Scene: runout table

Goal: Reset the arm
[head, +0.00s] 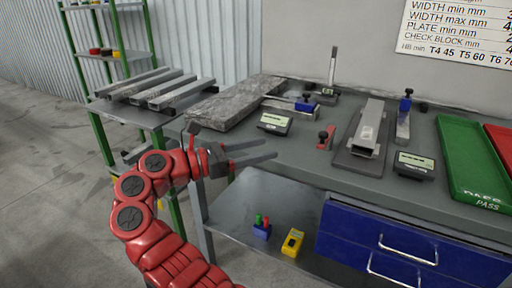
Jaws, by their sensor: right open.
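My right gripper (272,153) is at the end of the red arm, near the front edge of the grey bench (305,152). Its two long grey fingers point right and are apart, with nothing between them. It appears in front of the bench edge, left of the middle of the picture. The arm is bent, rising from the bottom of the view. My left gripper is not in view.
On the bench are a grey slab (237,101), a digital display (275,122), a metal profile on a plate (367,130), another display (414,165) and a green tray (465,150). Blue drawers (375,248) are below. Metal bars (180,93) lie at left.

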